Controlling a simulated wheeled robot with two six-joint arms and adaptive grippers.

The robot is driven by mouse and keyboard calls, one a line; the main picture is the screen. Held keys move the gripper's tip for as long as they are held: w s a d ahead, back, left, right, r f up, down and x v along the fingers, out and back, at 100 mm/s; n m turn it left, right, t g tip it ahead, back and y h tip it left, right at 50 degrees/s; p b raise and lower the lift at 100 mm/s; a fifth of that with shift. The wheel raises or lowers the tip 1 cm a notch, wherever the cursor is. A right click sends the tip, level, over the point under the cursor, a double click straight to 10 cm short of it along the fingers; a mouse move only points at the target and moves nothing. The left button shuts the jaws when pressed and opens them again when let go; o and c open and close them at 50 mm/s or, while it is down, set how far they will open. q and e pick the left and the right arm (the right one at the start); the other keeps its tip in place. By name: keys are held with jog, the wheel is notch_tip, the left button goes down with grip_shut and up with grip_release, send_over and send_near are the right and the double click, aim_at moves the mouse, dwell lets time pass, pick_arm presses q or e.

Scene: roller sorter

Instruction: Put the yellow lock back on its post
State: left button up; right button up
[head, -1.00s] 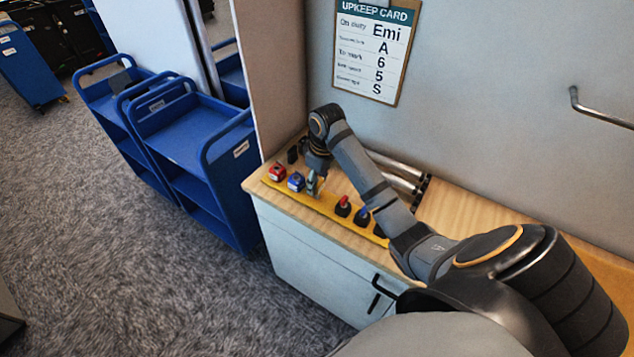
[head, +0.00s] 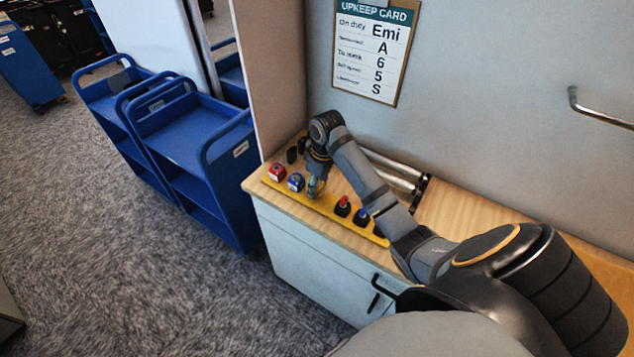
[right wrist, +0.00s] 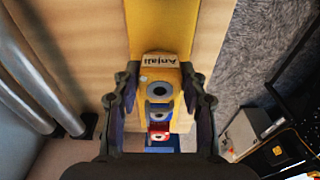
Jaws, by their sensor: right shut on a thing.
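The yellow lock (right wrist: 160,85), with a name label on its side, sits between the fingers of my right gripper (right wrist: 158,78) in the right wrist view. The right gripper (head: 316,187) is shut on it, over the yellow strip (head: 327,207) in the head view. Whether the lock still touches the strip is hard to tell. A blue lock (head: 296,182) and a red lock (head: 277,173) stand in line beside it. My arm partly hides the strip's right end.
The strip lies along the front edge of a wooden counter (head: 451,207). Metal rollers (head: 396,170) lie behind my forearm. An upkeep card (head: 373,55) hangs on the wall. Blue carts (head: 185,140) stand left of the counter.

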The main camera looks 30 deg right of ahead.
jog(key=shift+s+f, duration=0.15)
jog(key=shift+f, duration=0.65)
jog(key=shift+f, duration=0.25)
dwell(0.4)
jog(key=o, duration=1.3)
jog(key=shift+d, duration=0.1)
jog(key=r, duration=0.5)
jog(key=s+r, duration=0.1)
jog(key=r, duration=0.1)
jog(key=shift+d+r, duration=0.15)
jog(key=shift+r, duration=0.05)
jog(key=shift+f, duration=0.1)
